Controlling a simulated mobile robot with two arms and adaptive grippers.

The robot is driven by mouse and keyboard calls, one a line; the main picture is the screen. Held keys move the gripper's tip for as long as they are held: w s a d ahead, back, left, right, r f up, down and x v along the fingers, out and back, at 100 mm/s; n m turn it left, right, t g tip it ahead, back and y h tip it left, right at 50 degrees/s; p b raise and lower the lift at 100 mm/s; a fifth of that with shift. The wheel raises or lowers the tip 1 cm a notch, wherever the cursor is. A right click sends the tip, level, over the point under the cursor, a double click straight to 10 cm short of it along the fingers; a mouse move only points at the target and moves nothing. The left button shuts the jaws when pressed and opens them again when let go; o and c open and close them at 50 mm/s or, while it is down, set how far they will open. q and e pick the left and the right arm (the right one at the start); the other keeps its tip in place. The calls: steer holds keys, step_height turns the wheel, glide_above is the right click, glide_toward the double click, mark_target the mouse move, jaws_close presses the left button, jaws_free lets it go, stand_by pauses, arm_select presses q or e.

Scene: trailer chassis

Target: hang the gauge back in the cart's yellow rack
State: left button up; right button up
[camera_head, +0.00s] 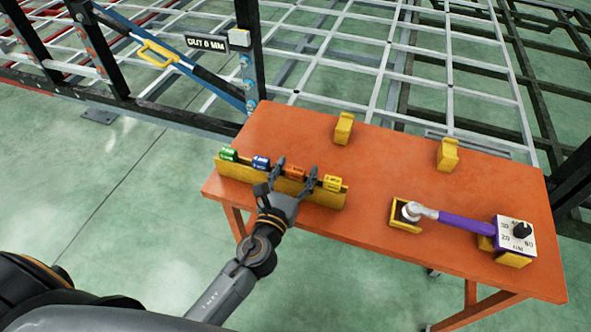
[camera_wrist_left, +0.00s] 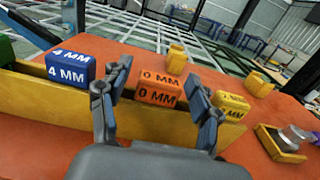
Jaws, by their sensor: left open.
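The yellow rack (camera_head: 322,197) is a long trough near the left front edge of the orange cart top. It holds green (camera_head: 229,155), blue (camera_head: 261,163), orange (camera_head: 295,172) and yellow (camera_head: 332,183) gauge blocks in a row. My left gripper (camera_head: 297,166) is open, with one finger on each side of the orange gauge. In the left wrist view the orange gauge (camera_wrist_left: 160,90), marked "0 MM", stands between the spread fingers, with a gap visible beside it. The rack's front wall (camera_wrist_left: 45,108) hides the gauges' lower parts. My right gripper is not in view.
A purple-handled tool (camera_head: 465,223) lies between a yellow cradle (camera_head: 405,226) and a white dial box (camera_head: 516,235) at right. Two yellow blocks (camera_head: 343,128) (camera_head: 447,154) stand at the back. The cart's middle is clear. A steel chassis frame lies behind, with a "CUT 6 MM" sign (camera_head: 206,43).

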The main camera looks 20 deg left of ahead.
arm_select(q)
steer(key=shift+r, duration=0.1)
steer(key=shift+r+p, duration=0.25)
steer(key=shift+p, duration=0.1)
steer(key=shift+r+p, duration=0.45)
steer(key=shift+r, duration=0.1)
steer(key=shift+s+f+b, duration=0.55)
steer(key=shift+s+b, duration=0.05)
steer(key=shift+s, duration=0.25)
steer(key=s+b, duration=0.3)
steer(key=s, duration=0.7)
steer(key=shift+s+a+r, duration=0.2)
steer(key=shift+r, duration=0.05)
